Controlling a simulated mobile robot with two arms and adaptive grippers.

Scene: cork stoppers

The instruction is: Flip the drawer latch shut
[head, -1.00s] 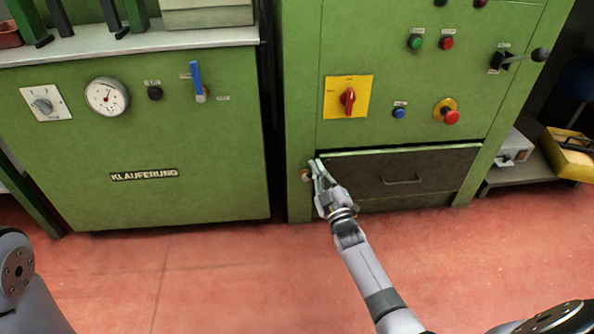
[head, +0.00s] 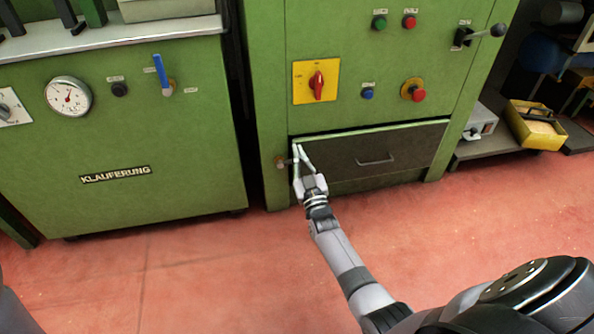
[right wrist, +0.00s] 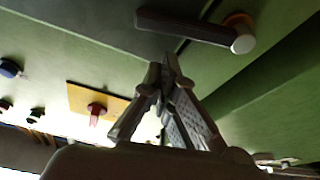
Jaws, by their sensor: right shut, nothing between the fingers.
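The drawer latch (head: 281,162) is a dark bar on a brass-coloured pivot, on the green cabinet frame left of the drawer (head: 410,150). In the right wrist view the latch bar (right wrist: 185,27) shows clearly. It reaches sideways from its pivot across the seam, its free end over the edge of the dark drawer front. My right gripper (head: 299,150) is shut and empty, at the drawer's left edge just right of the pivot. In the right wrist view its fingertips (right wrist: 165,78) appear apart from the bar. In the head view the fingers partly hide the bar's end. My left gripper is out of view.
A red rotary switch on a yellow plate (head: 317,85), a blue button (head: 367,93) and a red stop button (head: 413,91) sit above the drawer. A second green cabinet (head: 150,200) stands left. The red floor (head: 200,270) in front is clear.

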